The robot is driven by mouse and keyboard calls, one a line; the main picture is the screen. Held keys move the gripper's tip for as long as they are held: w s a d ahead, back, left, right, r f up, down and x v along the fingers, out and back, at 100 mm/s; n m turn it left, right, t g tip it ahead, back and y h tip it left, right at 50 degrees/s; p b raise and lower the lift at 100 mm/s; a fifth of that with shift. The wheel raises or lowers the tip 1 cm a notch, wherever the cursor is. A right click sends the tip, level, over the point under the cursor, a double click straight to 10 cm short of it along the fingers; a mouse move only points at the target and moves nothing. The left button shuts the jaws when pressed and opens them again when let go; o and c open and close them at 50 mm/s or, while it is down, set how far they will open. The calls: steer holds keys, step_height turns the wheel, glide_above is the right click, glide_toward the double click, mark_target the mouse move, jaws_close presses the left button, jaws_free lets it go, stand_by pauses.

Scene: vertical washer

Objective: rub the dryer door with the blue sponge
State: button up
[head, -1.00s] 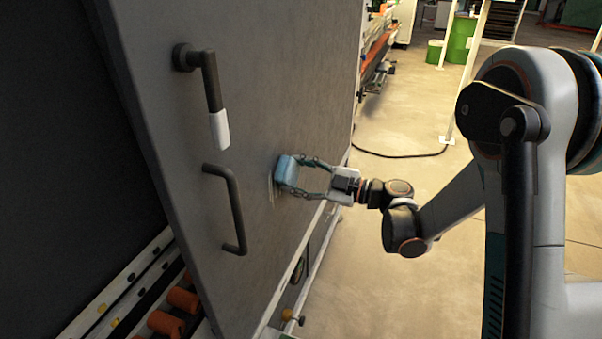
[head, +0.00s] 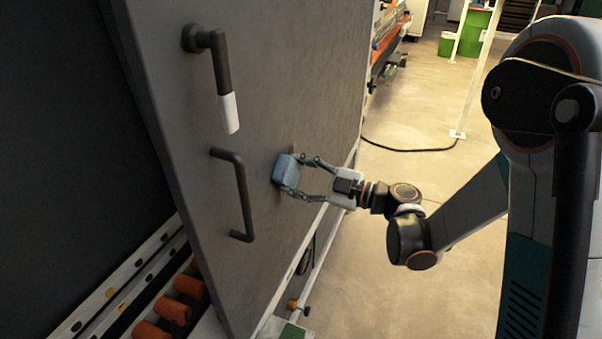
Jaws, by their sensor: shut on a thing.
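The dryer door (head: 300,80) is a large grey panel across the left and middle of the head view, seen at a slant. The blue sponge (head: 284,170) is against or very close to the door's face, right of the lower handle; I cannot tell whether it presses on it. My gripper (head: 300,177) is shut on the sponge, with a finger on either side of it, and reaches in from the right. The sponge hides the patch of door behind it.
An upper lever handle (head: 217,75) with a white end and a lower bar handle (head: 240,195) stick out from the door. Orange rollers (head: 172,311) lie below left. A black cable (head: 410,150) crosses the open floor (head: 420,110) at right.

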mark_target(296, 184)
steer(key=shift+s+a, duration=0.3)
steer(key=shift+s, duration=0.45)
steer(key=shift+s+a, duration=0.25)
steer(key=shift+s, duration=0.5)
steer(key=shift+w+f, duration=0.1)
steer(key=shift+f, duration=0.75)
steer(key=shift+w+d, duration=2.05)
steer(key=shift+w, duration=3.55)
steer(key=shift+s+a+f, duration=0.3)
steer(key=shift+s+a, duration=0.15)
steer(key=shift+s, duration=0.85)
steer(key=shift+s+a+f, duration=0.25)
steer(key=shift+s+a, duration=0.25)
steer(key=shift+s, duration=0.8)
steer(key=shift+s+a+f, duration=0.3)
steer(key=shift+s+a, duration=0.15)
steer(key=shift+s, duration=0.85)
steer(key=shift+s+a, duration=0.35)
steer(key=shift+s, duration=0.55)
steer(key=shift+s+a, duration=0.35)
steer(key=shift+s, duration=0.5)
steer(key=shift+v, duration=2.95)
steer(key=shift+d, duration=0.15)
